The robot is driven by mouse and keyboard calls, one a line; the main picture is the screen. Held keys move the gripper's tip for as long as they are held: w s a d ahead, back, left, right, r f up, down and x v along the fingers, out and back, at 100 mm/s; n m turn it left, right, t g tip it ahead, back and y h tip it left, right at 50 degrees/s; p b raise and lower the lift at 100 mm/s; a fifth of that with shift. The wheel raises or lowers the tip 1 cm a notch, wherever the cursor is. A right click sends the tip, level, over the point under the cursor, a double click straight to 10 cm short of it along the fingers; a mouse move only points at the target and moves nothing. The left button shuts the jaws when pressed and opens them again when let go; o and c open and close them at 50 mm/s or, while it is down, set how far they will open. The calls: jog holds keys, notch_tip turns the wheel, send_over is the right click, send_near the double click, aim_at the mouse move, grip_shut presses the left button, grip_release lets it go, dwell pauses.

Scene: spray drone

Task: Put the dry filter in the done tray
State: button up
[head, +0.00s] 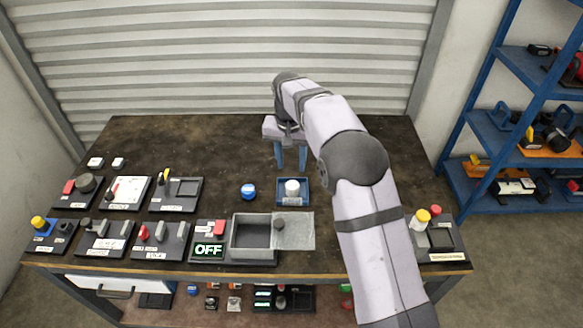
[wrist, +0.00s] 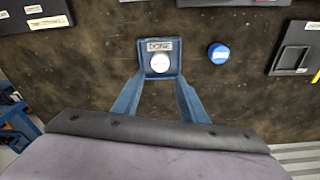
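A white round filter (head: 292,187) sits inside the small blue done tray (head: 282,201) near the middle of the bench. The wrist view shows the same white filter (wrist: 160,63) in the tray (wrist: 143,63), beside its "DONE" label. I cannot tell from its look whether it is dry. My gripper (head: 291,166) is above the bench, just behind the tray. Its two blue fingers are apart with nothing between them. In the wrist view my gripper (wrist: 159,88) points toward the tray, with the filter beyond the fingertips.
A blue round cap (head: 248,191) stands left of the tray. Several dark fixtures fill the bench's left side. The back of the bench is clear.

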jog(key=shift+r, duration=0.15)
jog(key=s+d+r+n, duration=0.1)
jog(key=s+d, duration=1)
jog(key=s, duration=0.4)
jog(key=s+d+f, duration=0.2)
jog(key=s, duration=0.6)
jog(key=s+d+f+n+g, duration=0.1)
jog(key=s+d+f, duration=0.1)
jog(key=s, duration=0.7)
jog(key=shift+s+d, duration=0.15)
jog(key=shift+s, duration=0.15)
jog(key=shift+r, duration=0.15)
jog(key=shift+r+p, duration=0.9)
jog(key=shift+p, duration=0.15)
